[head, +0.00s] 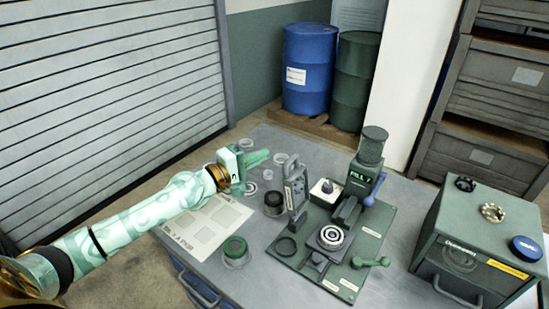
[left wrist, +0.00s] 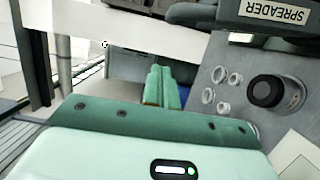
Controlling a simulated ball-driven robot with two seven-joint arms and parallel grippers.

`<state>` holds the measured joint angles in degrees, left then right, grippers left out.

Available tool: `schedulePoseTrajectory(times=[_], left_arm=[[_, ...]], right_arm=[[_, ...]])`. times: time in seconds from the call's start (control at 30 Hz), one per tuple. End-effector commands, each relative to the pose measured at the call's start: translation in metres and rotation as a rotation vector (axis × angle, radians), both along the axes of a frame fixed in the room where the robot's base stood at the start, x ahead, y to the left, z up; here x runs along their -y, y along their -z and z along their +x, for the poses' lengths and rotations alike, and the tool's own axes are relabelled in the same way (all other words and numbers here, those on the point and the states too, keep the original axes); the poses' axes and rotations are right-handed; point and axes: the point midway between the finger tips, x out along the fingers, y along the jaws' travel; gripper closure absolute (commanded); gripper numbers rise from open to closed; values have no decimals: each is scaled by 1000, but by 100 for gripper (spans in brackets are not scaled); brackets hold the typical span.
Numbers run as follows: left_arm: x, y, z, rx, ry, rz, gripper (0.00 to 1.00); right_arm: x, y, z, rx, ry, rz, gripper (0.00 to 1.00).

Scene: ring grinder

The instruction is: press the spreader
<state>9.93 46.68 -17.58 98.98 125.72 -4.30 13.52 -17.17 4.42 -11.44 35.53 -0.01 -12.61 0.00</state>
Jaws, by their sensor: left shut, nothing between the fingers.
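My left gripper (head: 258,158) is above the far left part of the grey table, with its fingers pointing right. In the left wrist view its green fingers (left wrist: 163,87) are together with nothing between them. A label reading SPREADER (left wrist: 276,12) shows upside down on a dark body at the top right of that view, apart from the fingers. In the head view an upright grey-green piece (head: 296,187) stands at the left side of the green base plate; I cannot tell whether it bears that label. My right gripper is not in view.
A black round jar (head: 274,203) and several clear rings stand near the gripper. A green-topped jar (head: 235,250) is at the front. A tall FILL machine (head: 365,172) stands on the plate (head: 378,217). A drawer box (head: 470,245) is at right, drums (head: 309,68) behind.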

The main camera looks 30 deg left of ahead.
Motion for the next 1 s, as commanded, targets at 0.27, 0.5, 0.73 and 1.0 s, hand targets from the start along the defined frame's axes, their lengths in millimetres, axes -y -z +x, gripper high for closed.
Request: schedulePoseTrajectory(times=[0.27, 0.5, 0.73, 1.0], left_arm=[[35, -2, 6, 1, 2, 0, 100], [45, 0, 4, 0, 1, 1, 100], [45, 0, 4, -1, 1, 0, 100], [52, -6, 3, 4, 2, 37, 100]], right_arm=[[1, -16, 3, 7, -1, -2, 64], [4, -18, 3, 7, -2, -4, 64], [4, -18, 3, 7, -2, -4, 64], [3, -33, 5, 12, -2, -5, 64]])
